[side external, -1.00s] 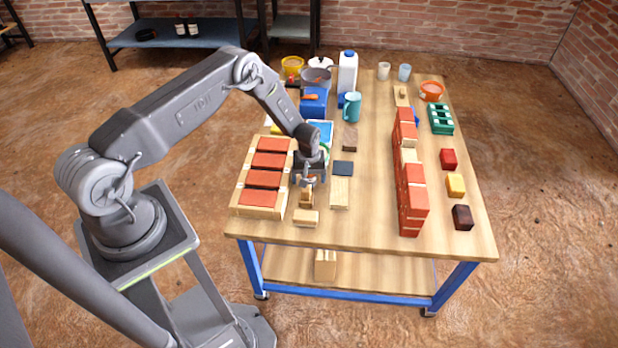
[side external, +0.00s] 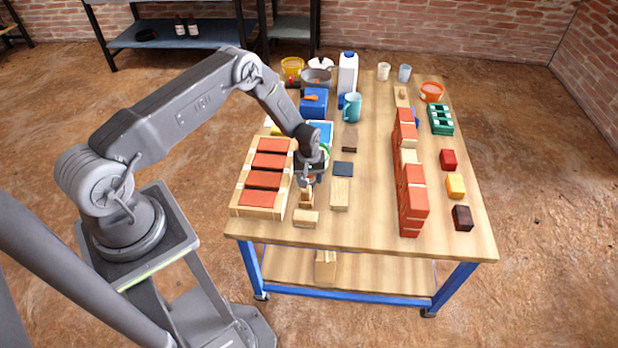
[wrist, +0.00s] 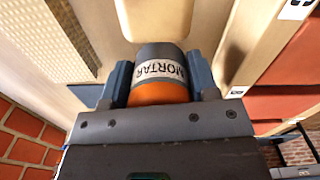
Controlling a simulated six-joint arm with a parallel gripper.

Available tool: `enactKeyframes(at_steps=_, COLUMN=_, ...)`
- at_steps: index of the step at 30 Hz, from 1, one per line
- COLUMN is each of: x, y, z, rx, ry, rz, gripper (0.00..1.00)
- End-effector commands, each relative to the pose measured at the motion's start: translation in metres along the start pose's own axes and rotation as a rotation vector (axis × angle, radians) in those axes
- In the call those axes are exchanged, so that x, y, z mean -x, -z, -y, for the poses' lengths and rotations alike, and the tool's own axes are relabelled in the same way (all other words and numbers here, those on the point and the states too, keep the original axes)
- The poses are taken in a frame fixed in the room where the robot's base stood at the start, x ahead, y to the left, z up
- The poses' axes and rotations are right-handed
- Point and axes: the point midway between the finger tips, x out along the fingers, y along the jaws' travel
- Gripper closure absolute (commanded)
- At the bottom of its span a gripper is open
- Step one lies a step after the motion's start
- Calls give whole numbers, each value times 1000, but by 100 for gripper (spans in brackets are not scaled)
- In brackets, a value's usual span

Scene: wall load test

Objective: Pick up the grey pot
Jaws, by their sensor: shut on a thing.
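A small grey pot (wrist: 160,72) with a white label reading MORTAR and an orange band sits between the two fingers of my gripper (wrist: 162,84) in the wrist view. The fingers press on it from both sides. In the side external view my gripper (side external: 308,177) is low over the table, just right of the tray of red bricks. The pot is mostly hidden there by the fingers, and I cannot tell whether it touches the table. A grey pan (side external: 316,79) also stands at the back of the table.
A wooden tray of red bricks (side external: 263,198) is close on the left. Small wooden blocks (side external: 306,218) lie in front and a pale block (side external: 340,194) lies right. A brick wall (side external: 413,200) stands farther right. Between pale block and wall the table is clear.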

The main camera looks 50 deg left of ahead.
Motion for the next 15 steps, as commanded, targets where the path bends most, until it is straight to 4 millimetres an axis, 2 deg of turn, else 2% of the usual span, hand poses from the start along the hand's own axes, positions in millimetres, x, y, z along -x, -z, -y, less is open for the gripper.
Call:
enactKeyframes(at_steps=5, x=12, y=1, z=-1, rx=0, ry=-2, rz=-2, gripper=69)
enactKeyframes(at_steps=10, x=41, y=1, z=-1, rx=0, ry=0, rz=-2, gripper=69)
enactKeyframes(at_steps=15, x=63, y=9, z=36, rx=7, ry=2, rz=1, gripper=69)
